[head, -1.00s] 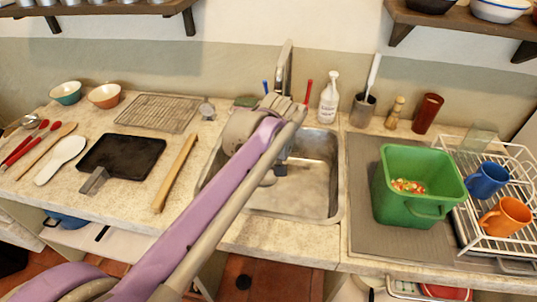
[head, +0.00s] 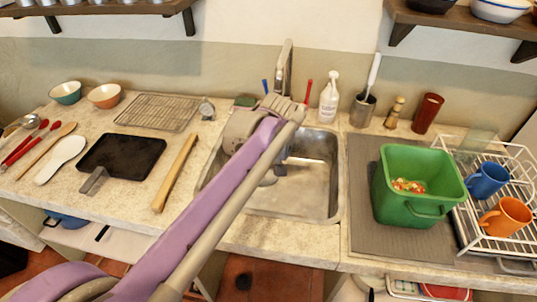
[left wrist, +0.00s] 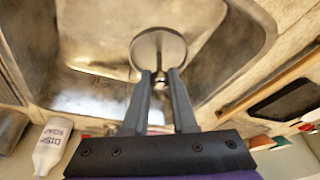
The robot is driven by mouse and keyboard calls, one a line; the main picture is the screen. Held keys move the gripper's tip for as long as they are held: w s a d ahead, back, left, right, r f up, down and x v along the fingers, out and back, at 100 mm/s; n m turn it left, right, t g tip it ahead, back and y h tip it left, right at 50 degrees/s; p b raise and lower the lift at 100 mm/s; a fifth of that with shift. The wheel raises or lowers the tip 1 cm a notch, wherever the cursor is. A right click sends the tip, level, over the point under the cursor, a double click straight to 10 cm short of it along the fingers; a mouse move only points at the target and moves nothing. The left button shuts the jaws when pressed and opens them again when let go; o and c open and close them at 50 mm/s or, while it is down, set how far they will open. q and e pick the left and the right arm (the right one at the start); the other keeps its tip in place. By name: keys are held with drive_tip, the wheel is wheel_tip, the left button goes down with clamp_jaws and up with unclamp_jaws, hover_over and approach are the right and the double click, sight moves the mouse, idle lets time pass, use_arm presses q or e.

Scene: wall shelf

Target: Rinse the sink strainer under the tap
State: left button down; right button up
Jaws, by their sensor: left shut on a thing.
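The sink strainer (left wrist: 158,52) is a round metal disc with a small knob. My left gripper (left wrist: 160,78) is shut on that knob and holds the strainer over the sink (left wrist: 215,18). In the head view the left gripper (head: 281,167) is over the left part of the sink (head: 310,195), mostly hidden by my arm. The tap (head: 286,62) stands behind the sink, with a blue handle (head: 265,87) and a red handle (head: 309,88); my arm hides its lower part. I cannot tell whether water runs. My right gripper is not in view.
A green bin (head: 415,190) with scraps stands right of the sink, by a dish rack (head: 500,240) with mugs. A soap bottle (head: 329,98) and utensil pot (head: 362,110) stand behind. A wooden rod (head: 175,172) and black tray (head: 122,155) lie left.

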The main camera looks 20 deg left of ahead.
use_arm(q)
drive_tip(key=s+r+p, duration=0.3)
drive_tip(key=shift+s+d+r, duration=0.1)
drive_tip(key=shift+s+d, duration=0.15)
drive_tip(key=shift+s, duration=0.05)
drive_tip(key=shift+s+d+r+p, duration=0.1)
drive_tip(key=shift+s+r+p, duration=0.3)
drive_tip(key=shift+s, duration=0.25)
